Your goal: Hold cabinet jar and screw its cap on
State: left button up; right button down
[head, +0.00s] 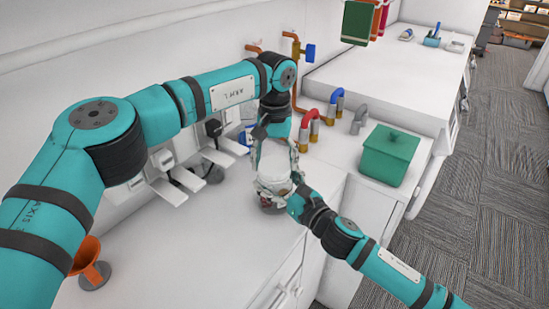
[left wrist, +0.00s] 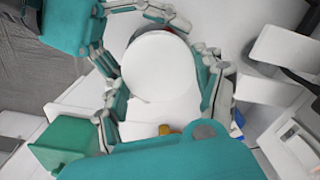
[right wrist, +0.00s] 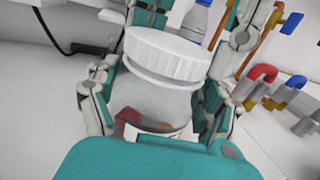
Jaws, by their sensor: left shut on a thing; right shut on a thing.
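The cabinet jar (right wrist: 150,102) is clear with a pale ring at its neck, and stands upright near the counter's front edge. Its white ribbed cap (right wrist: 168,52) sits at the jar's mouth; I cannot tell how far it is threaded. In the left wrist view the cap (left wrist: 158,66) shows as a plain white disc. My left gripper (head: 273,150) comes from above and is shut on the cap. My right gripper (right wrist: 155,105) comes from the front right and is shut around the jar body. In the head view the fingers hide much of the jar.
A green lidded box (head: 389,155) stands right of the jar. Pipes with a red handle (head: 309,117) and a grey handle (head: 359,119) are behind. White brackets (head: 187,179) jut out at left. An orange funnel (head: 87,256) is at front left. The counter between is clear.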

pick_arm(q)
jog(key=m, duration=0.4)
jog(key=shift+d, duration=0.1)
jog(key=o, duration=0.7)
jog(key=shift+r, duration=0.2)
jog(key=shift+r, duration=2.1)
jog(key=shift+o, duration=0.4)
